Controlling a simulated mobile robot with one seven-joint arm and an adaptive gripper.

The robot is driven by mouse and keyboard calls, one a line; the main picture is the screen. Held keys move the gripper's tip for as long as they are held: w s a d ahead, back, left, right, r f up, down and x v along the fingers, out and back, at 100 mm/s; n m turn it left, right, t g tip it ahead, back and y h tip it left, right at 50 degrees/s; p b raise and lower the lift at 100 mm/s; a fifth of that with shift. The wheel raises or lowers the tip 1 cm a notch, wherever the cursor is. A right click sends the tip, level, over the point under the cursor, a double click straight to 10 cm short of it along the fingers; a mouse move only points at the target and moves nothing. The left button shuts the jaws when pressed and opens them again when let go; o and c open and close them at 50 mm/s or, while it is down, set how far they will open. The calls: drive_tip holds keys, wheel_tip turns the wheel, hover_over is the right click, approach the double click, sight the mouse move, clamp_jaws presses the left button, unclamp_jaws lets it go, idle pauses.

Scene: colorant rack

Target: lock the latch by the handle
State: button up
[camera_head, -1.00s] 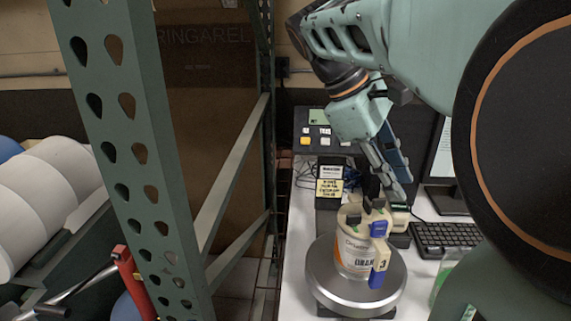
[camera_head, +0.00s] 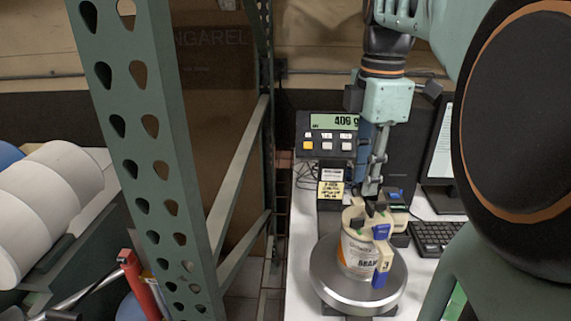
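A white can (camera_head: 355,254) with an orange-and-grey label stands on the round metal scale plate (camera_head: 326,284). A cream dispensing lid (camera_head: 352,219) with dark clips sits on its top. On the lid's right side is a cream part with a blue block (camera_head: 381,231) on top and a blue lower end (camera_head: 379,279); I cannot tell which piece is the latch handle. My gripper (camera_head: 371,193) points down from above, its dark fingertips at or just behind the lid's top. Whether they touch the lid, and their gap, cannot be made out.
The scale display (camera_head: 333,122) behind reads about 409 g. A keyboard (camera_head: 438,238) and monitor (camera_head: 447,150) stand to the right. A green perforated rack post (camera_head: 150,170) is at the left. Some white table is bare beside the scale.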

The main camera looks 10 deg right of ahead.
sight(358, 218)
wheel_tip(358, 218, down, 9)
drive_tip(key=shift+r, duration=0.1)
drive_tip(key=shift+c, duration=0.5)
clamp_jaws()
